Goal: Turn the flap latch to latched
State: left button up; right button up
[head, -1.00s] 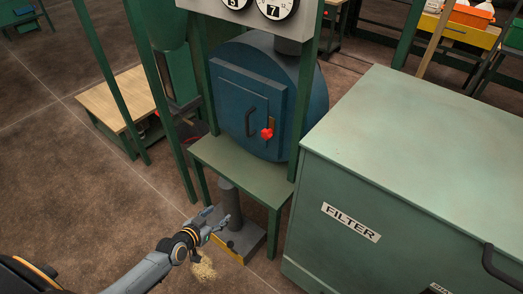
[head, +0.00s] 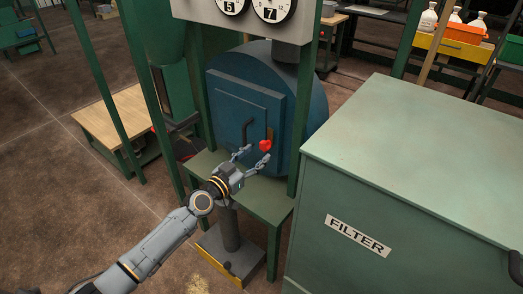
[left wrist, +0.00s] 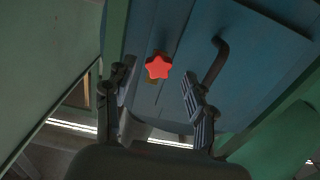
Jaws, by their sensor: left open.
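The flap latch is a red star-shaped knob (head: 265,145) on the front of a blue round-bodied flap housing (head: 236,110). In the left wrist view the red knob (left wrist: 158,67) shows ahead of the fingers, between them and a little toward the left finger. My left gripper (head: 254,157) is open, its two fingers pointing up at the knob from just below and in front. No contact with the knob shows. A dark bent handle (head: 246,131) is left of the knob; in the left wrist view the handle (left wrist: 214,62) is right of it. My right gripper is not in view.
A green bench (head: 268,200) stands below the blue housing, with green posts on both sides. A large green filter cabinet (head: 420,150) fills the right. A wooden-topped table (head: 118,108) is at the left. Gauges (head: 270,10) hang above.

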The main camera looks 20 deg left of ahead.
aim_at(263, 149)
pick_arm(q)
jog(key=shift+x, duration=1.85)
grip_shut()
